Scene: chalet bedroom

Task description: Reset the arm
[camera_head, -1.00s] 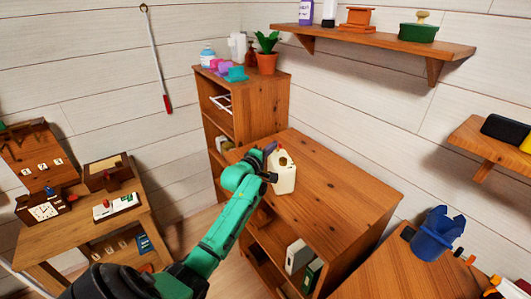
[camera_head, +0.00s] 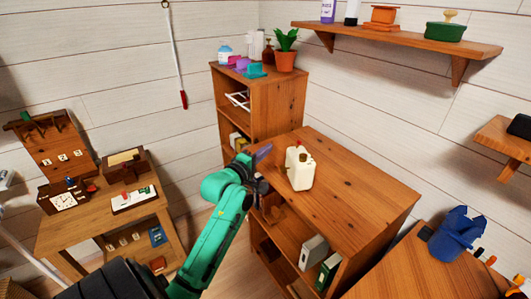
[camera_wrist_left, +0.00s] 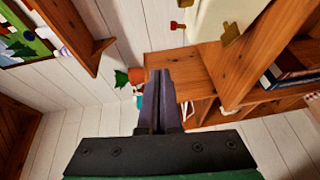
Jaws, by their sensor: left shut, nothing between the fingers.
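My left arm is green and reaches up from the bottom of the head view. Its gripper (camera_head: 263,152) is beside the left edge of the wooden cabinet (camera_head: 345,200), left of a cream jug (camera_head: 300,168) that stands upright on the cabinet top. In the left wrist view the two dark fingers (camera_wrist_left: 159,90) are together with nothing between them. The jug shows at the top of that view (camera_wrist_left: 205,18), apart from the fingers. My right gripper is not in view.
A taller shelf (camera_head: 285,100) with a potted plant (camera_head: 286,48) stands behind. A small table (camera_head: 85,220) with a clock (camera_head: 64,201) is at left. A blue bin (camera_head: 457,235) stands on a wooden surface at right. Most of the cabinet top is bare.

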